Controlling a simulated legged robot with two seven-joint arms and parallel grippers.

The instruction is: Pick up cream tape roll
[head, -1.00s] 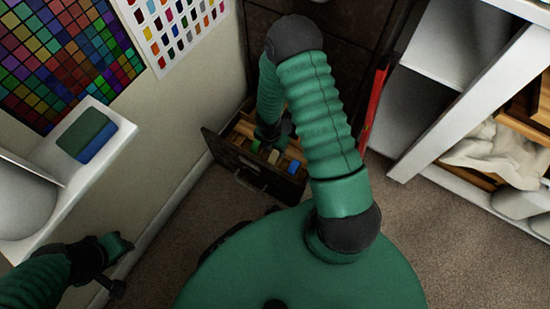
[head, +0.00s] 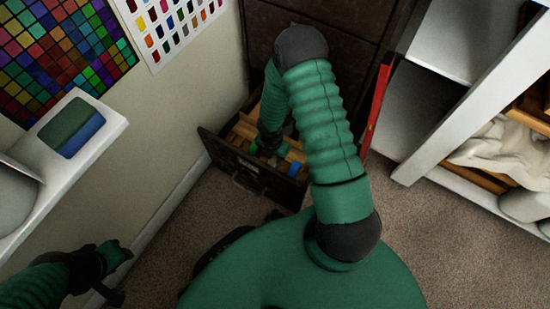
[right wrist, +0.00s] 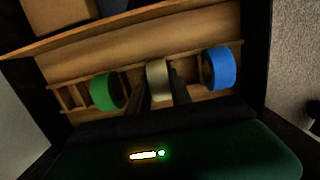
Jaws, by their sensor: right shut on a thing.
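The cream tape roll (right wrist: 157,80) stands on edge between my right gripper's fingers in the right wrist view. My right gripper (right wrist: 160,92) is shut on it, low inside the open drawer. In the head view my right gripper (head: 270,146) reaches down into the drawer and hides most of the cream roll. A green tape roll (right wrist: 106,92) is on the left of the cream roll and a blue tape roll (right wrist: 219,68) is on its right. My left gripper (head: 115,275) is at the lower left, away from the drawer; its fingers are unclear.
The dark drawer (head: 225,158) has wooden dividers and close walls around my right gripper. A white shelf (head: 105,137) with a green and blue block (head: 72,130) is at the left. White shelving (head: 475,100) stands at the right. The carpet in front is clear.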

